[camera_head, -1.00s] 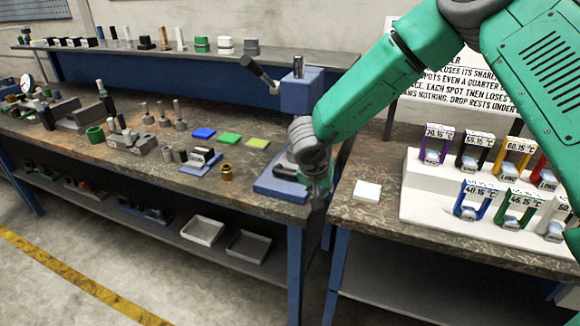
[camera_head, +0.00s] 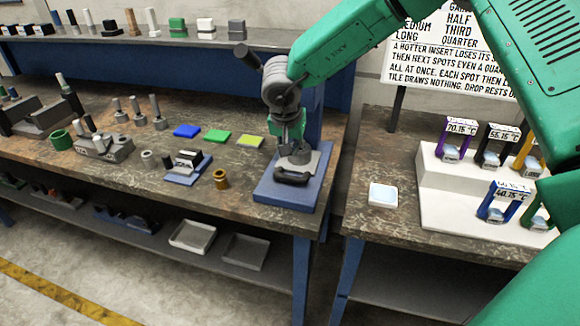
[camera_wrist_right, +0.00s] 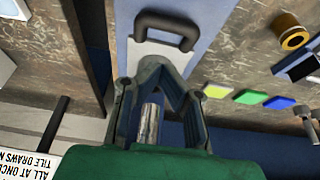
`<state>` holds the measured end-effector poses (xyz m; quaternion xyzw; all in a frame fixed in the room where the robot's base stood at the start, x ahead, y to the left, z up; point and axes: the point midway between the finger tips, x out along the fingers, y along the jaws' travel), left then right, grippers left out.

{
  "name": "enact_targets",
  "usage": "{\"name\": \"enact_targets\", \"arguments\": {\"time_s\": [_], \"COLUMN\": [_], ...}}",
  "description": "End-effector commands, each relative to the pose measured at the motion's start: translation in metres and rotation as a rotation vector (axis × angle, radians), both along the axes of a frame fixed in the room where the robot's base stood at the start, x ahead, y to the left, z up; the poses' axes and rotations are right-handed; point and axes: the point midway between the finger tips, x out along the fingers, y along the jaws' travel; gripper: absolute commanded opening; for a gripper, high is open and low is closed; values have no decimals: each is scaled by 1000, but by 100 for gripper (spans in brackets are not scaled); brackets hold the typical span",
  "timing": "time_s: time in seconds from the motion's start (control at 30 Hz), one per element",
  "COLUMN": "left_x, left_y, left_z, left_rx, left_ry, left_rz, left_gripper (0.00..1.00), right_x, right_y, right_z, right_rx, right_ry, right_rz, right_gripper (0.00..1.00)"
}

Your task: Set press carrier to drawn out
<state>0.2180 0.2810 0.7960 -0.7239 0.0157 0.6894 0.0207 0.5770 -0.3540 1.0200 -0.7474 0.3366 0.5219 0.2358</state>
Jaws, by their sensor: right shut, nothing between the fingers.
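The press stands at the right end of the long bench, with a blue base (camera_head: 272,190). Its grey carrier (camera_head: 312,165) lies on the base, with a dark U-shaped handle (camera_head: 292,179) on the front side. The handle also shows in the right wrist view (camera_wrist_right: 165,24), on the pale carrier plate (camera_wrist_right: 140,55). My right gripper (camera_head: 293,153) points down over the carrier, just behind the handle. In the wrist view its fingertips (camera_wrist_right: 160,66) are together, apart from the handle in the picture, with nothing held. My arm hides most of the press head. My left gripper is out of view.
The press lever (camera_head: 247,56) sticks out to the left, near my wrist. A brass ring (camera_head: 221,179) and coloured tiles (camera_head: 217,136) lie left of the press. A white stand (camera_head: 440,200) with labelled holders is on the right table, beyond a gap.

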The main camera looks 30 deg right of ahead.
Motion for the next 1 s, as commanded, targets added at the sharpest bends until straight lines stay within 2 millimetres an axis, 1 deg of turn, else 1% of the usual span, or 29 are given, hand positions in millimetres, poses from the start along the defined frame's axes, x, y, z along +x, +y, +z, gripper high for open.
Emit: {"name": "enact_targets", "arguments": {"time_s": [0.17, 0.27, 0.6, 0.7, 0.83, 1.0], "left_x": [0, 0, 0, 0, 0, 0], "left_y": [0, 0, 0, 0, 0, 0], "left_z": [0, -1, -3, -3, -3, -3], "left_rx": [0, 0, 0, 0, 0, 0], "left_ry": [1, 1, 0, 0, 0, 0], "left_rz": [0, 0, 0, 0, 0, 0], "left_gripper": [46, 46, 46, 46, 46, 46], "right_x": [3, 5, 18, 21, 24, 25], "right_y": [-1, -3, -18, -22, -25, -26], "right_z": [-3, -13, -68, -81, -92, -95], "right_rx": [0, 0, -1, 0, -1, 1], "right_ry": [2, 5, 4, 3, 3, 1], "right_rz": [-1, -1, 0, -1, 0, 1], "right_gripper": [0, 0, 0, 0, 0, 0]}}
